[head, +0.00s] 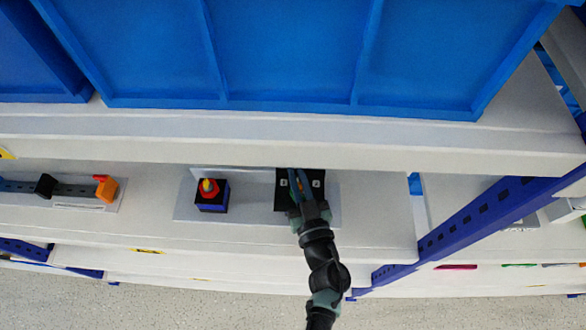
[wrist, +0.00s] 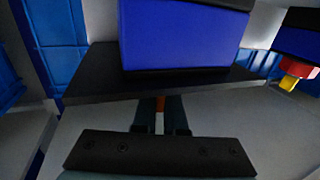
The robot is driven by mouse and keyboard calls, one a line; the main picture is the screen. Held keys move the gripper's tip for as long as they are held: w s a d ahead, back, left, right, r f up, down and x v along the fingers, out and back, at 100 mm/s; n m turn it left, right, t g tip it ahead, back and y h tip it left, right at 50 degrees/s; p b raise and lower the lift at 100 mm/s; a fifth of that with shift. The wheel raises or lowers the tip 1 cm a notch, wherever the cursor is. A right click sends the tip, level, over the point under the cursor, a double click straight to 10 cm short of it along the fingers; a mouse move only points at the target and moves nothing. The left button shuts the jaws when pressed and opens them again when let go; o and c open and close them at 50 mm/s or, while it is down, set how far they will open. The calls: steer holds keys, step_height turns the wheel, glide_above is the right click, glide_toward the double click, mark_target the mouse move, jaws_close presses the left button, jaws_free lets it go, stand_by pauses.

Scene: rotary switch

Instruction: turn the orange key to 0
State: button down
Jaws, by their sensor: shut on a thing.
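The black switch panel (head: 284,203) stands on a light base plate on the shelf in the head view, with a small pale mark on each side of my gripper. My gripper (head: 300,184) reaches up to the middle of this panel. In the wrist view, the two fingers (wrist: 160,115) are closed on the orange key (wrist: 160,102), of which only a small sliver shows between them. A black plate (wrist: 95,82) and a blue block (wrist: 180,35) stand just beyond the fingers. The key's angle and the 0 mark cannot be read.
A blue and black box (head: 212,196) with a red and yellow knob stands left of the panel. Farther left is an orange block (head: 107,190) on a grey rail. A white shelf edge (head: 300,150) runs close above, and a blue rack beam (head: 455,225) slants at the right.

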steer(key=h+b, duration=0.1)
steer(key=m+h+b, duration=0.2)
steer(key=shift+d+f+t+b, duration=0.25)
steer(key=shift+f+t+b, duration=0.05)
steer(key=shift+t, duration=0.1)
steer(key=shift+d+r+m+h+b, duration=0.2)
steer(key=shift+m+h+b, duration=0.4)
steer(key=shift+h+b, duration=0.25)
steer(key=shift+r+h, duration=0.1)
steer(key=shift+h, duration=0.15)
steer(key=c, duration=1)
jaws_free()
steer(key=shift+s+b, duration=1.6)
steer(key=shift+s, duration=4.85)
